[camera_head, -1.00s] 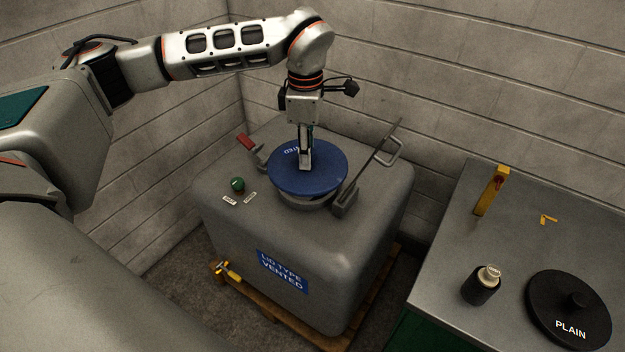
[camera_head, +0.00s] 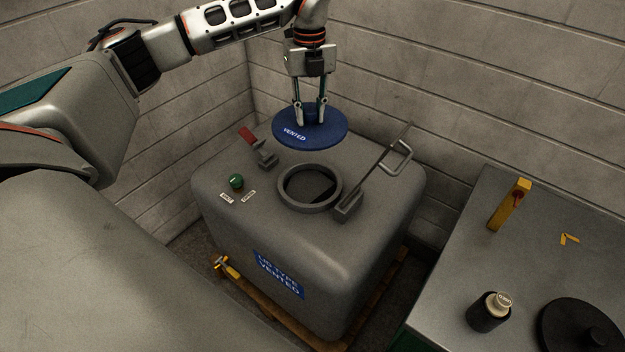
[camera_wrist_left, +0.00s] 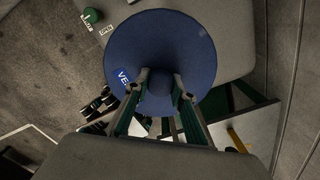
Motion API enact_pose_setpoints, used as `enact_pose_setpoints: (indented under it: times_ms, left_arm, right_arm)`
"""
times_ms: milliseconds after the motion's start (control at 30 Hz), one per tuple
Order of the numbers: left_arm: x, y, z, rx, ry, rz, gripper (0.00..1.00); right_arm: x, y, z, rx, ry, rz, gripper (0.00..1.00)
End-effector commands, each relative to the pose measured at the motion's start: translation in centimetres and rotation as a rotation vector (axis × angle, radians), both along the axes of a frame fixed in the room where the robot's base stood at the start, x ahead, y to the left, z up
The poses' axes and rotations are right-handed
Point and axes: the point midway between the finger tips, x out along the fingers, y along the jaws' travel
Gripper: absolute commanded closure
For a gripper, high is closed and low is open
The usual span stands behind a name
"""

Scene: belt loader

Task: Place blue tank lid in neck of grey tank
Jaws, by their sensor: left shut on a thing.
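My left gripper (camera_head: 312,115) is shut on the knob of the blue lid (camera_head: 330,134), marked VENTED. The lid is held in the air, appearing above and behind the neck in the head view. The grey tank (camera_head: 232,222) has an open round neck (camera_head: 287,200) with a dark opening, fully visible and apart from the lid. In the left wrist view, the lid (camera_wrist_left: 190,38) hangs between and beyond the gripper's fingers (camera_wrist_left: 163,84); the neck is not visible there. My right gripper is not in view.
A clamp with a red handle (camera_head: 247,135) and a long lever with a bracket (camera_head: 348,207) flank the neck. A green knob (camera_head: 236,181) is on the tank's left. The right bench (camera_head: 455,255) holds a black lid (camera_head: 578,330), a bottle (camera_head: 489,312) and a yellow post (camera_head: 510,204). Walls stand close behind.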

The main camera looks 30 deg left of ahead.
Motion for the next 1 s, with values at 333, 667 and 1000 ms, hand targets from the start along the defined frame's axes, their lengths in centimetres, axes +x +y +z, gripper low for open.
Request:
enact_pose_setpoints:
  times_ms: [333,667,1000]
  left_arm:
    - [-0.1,0.0,-7.8,-0.001,0.007,0.006,1.0]
    - [-0.1,0.0,-14.5,0.0,0.004,0.006,1.0]
    - [-0.1,0.0,-17.1,-0.001,0.002,0.006,1.0]
  right_arm:
    - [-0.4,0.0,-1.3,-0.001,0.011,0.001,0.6]
    - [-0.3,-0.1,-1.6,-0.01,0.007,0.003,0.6]
    - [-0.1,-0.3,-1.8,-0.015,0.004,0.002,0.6]
